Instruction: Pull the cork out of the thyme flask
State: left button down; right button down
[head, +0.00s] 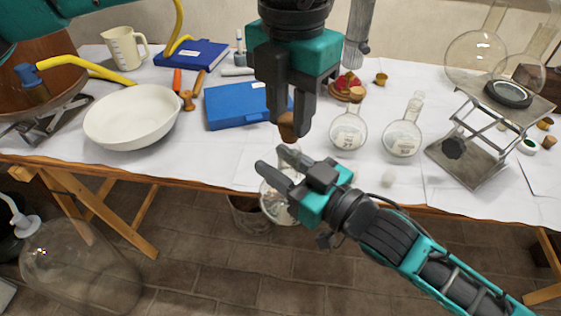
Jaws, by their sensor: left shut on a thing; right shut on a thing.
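My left gripper (289,127) points down and is shut on a brown cork (287,126). Below it, my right gripper (271,158) is shut on the neck of a clear glass flask (278,208), held at the table's front edge. The flask's round body hangs below the fingers, partly hidden by them, and its label cannot be read. The cork is right over the flask's mouth; I cannot tell whether its lower end is still inside the neck.
Two round flasks (348,131) (402,138) stand on the white-covered table (230,150) to the right. A metal lab jack (470,150) is further right. A blue book (236,106) and a white bowl (132,115) lie left. A large glass bottle (80,265) stands on the floor.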

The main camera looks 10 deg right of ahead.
pick_arm(q)
jog(key=shift+r, duration=0.5)
jog(key=shift+a, duration=0.1)
pick_arm(e)
jog(key=shift+r, duration=0.1)
